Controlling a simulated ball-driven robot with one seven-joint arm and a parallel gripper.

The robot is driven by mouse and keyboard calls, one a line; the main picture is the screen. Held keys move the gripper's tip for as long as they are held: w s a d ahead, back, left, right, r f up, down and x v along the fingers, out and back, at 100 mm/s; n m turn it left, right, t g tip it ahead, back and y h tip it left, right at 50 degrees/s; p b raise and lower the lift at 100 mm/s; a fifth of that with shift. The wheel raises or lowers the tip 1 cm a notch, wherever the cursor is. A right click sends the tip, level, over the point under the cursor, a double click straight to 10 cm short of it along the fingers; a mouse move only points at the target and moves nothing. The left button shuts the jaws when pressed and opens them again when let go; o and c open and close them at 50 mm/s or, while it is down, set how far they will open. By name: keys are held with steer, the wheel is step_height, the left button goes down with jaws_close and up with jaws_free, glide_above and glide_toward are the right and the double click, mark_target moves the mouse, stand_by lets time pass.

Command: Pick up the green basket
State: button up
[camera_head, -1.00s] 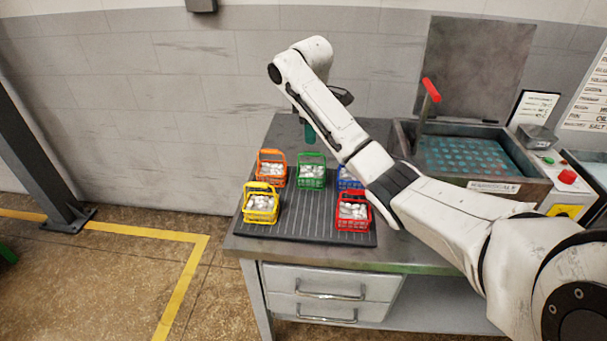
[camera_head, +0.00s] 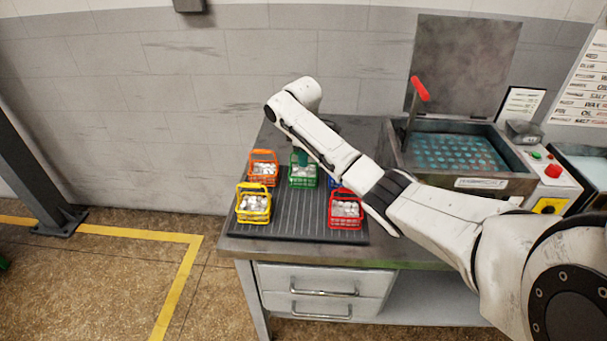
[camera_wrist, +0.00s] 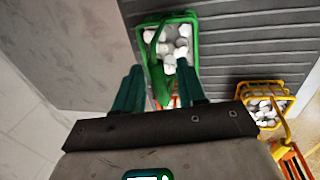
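The green basket (camera_head: 303,182) holds white pieces and stands upright on the dark ribbed mat (camera_head: 292,224), in the back row. In the head view my gripper is mostly hidden behind my arm; one teal finger shows just above the basket. In the wrist view my gripper (camera_wrist: 160,72) is open, with its two teal fingers apart. The green basket (camera_wrist: 147,55) lies just past and partly between the fingertips. Its green handle reaches down between the fingers. I cannot tell whether any finger touches it.
An orange basket (camera_head: 263,181) is close left of the green one, a yellow basket (camera_head: 253,216) front left, a red basket (camera_head: 346,222) front right. A blue basket (camera_head: 333,183) is mostly behind my arm. A tank with a red-handled lever (camera_head: 420,90) stands right.

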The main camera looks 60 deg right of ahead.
jaws_close()
steer(key=shift+r, duration=0.1)
stand_by(1.2)
